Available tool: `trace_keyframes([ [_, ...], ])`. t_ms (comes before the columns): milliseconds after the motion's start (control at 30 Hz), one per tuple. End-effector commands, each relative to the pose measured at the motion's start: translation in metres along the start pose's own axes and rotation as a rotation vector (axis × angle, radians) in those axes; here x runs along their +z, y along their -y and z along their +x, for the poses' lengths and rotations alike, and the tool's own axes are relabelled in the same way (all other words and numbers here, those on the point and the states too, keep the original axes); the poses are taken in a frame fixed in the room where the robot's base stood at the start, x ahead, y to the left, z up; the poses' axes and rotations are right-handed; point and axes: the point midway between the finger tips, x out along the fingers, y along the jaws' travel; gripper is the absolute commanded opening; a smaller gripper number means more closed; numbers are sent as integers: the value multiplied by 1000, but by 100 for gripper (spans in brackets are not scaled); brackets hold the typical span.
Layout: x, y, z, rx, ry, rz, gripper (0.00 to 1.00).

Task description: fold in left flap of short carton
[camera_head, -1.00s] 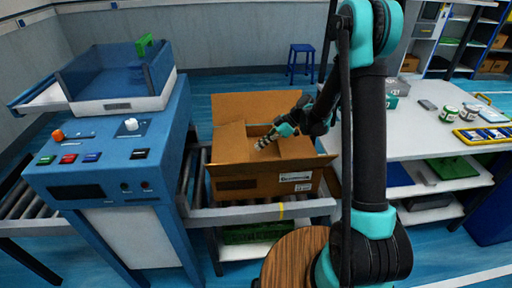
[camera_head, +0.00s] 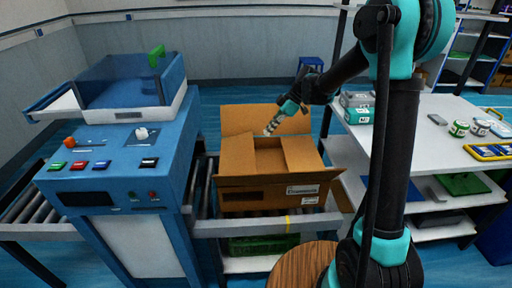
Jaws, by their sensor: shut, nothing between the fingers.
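The short carton (camera_head: 245,196) is an open brown box with white labels on its front, standing on the roller conveyor. Its left flap (camera_head: 238,155) appears to lie inward over the left part of the opening. The right flap (camera_head: 302,153) also appears to lean inward, and a gap shows between the two. The back flap (camera_head: 250,118) stands up. The front flap seems to stick outward. My gripper (camera_head: 269,130) is shut and empty, above the gap near the back flap. I cannot tell whether it touches the carton.
A blue machine (camera_head: 120,180) with buttons and a clear-walled tray on top stands left of the carton. A white table (camera_head: 430,150) with small jars and boxes is at right. A round wooden stool top (camera_head: 300,267) is in front. A green crate (camera_head: 262,244) sits below the conveyor.

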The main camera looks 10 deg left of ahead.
Motion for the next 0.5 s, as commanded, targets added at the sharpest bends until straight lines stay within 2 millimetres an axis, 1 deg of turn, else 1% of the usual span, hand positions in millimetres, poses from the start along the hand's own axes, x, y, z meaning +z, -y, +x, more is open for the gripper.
trace_keyframes([
  [33,-16,3,-10,1,21,-5,0],
  [100,-31,5,-20,5,46,-7,0],
  [233,-45,8,-31,11,71,-7,0],
  [367,-47,8,-28,12,78,-9,0],
  [500,-46,8,-10,12,77,-9,0],
])
